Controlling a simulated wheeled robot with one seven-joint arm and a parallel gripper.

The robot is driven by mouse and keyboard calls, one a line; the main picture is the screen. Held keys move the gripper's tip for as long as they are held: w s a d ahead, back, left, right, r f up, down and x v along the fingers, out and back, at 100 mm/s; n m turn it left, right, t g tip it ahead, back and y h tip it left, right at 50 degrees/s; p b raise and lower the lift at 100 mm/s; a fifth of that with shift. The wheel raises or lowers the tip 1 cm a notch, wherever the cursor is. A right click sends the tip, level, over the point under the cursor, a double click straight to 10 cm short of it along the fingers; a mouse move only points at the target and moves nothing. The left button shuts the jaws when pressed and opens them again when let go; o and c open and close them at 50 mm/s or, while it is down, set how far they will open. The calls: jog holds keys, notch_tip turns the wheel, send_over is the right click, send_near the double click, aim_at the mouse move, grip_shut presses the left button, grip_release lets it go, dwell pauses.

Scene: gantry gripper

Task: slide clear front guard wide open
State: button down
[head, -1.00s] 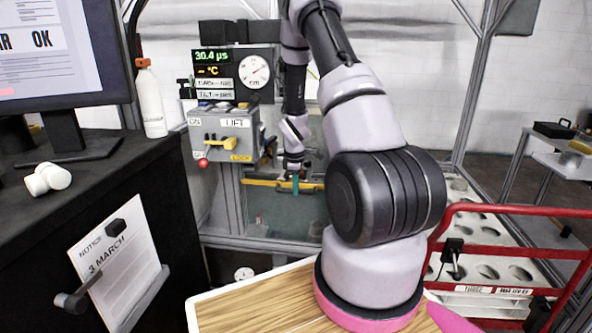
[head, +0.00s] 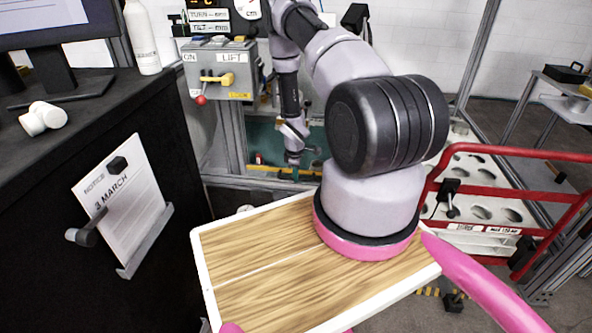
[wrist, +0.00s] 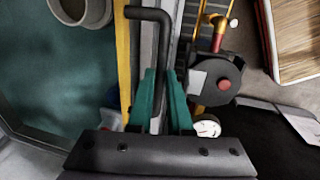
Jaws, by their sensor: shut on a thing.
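The clear front guard (head: 262,169) is at the front of the machine frame in the head view, its yellow top edge low and partly behind my arm. In the wrist view its yellow edge bar (wrist: 123,60) runs beside a black bent handle (wrist: 148,13). My gripper (wrist: 163,85) has its teal fingers closed on either side of this handle. In the head view my gripper (head: 294,173) is small, at the guard's top edge. The clear panel itself is hard to make out. The teal machine bed (head: 264,140) shows above the yellow edge.
A control box (head: 219,76) with a yellow LIFT lever stands left of the opening. A black bench with a monitor (head: 55,25) is at left. A red rail (head: 520,153) and a white holed rack (head: 480,210) are at right. A grey cup-like part (wrist: 84,10) is inside the machine.

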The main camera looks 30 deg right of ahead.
dwell(0.3)
jog(key=c, duration=0.8)
grip_release()
jog(key=shift+c, duration=0.2)
notch_tip(320, 180, up, 11)
jog(key=s+a, duration=0.1)
jog(key=shift+s+f, duration=0.2)
jog(key=shift+s, duration=0.1)
jog(key=shift+a, duration=0.1)
